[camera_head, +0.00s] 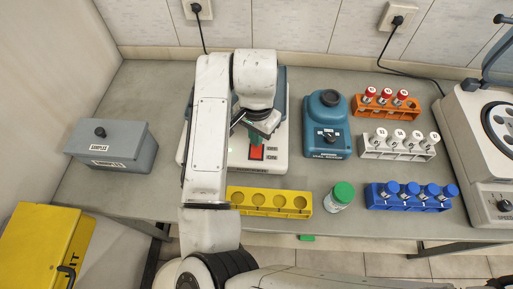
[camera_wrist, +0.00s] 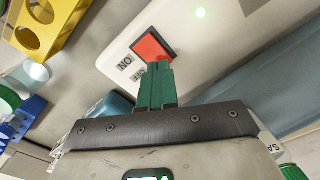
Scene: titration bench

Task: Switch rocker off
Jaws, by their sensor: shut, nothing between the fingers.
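The red rocker (camera_head: 257,152) is set in the white top of a bench device (camera_head: 238,160) and shows partly below my gripper. In the wrist view the rocker (camera_wrist: 150,44) sits in a dark frame, with ON and OFF labels beside it. My gripper (camera_head: 240,126) hides part of the device in the head view.
A yellow holed rack (camera_head: 271,213) lies in front of the device, beside a green-capped jar (camera_head: 340,196). A blue device (camera_head: 328,138) stands to the right, with orange, white and blue vial racks beyond. A grey SAMPLES box (camera_head: 112,146) stands at the left.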

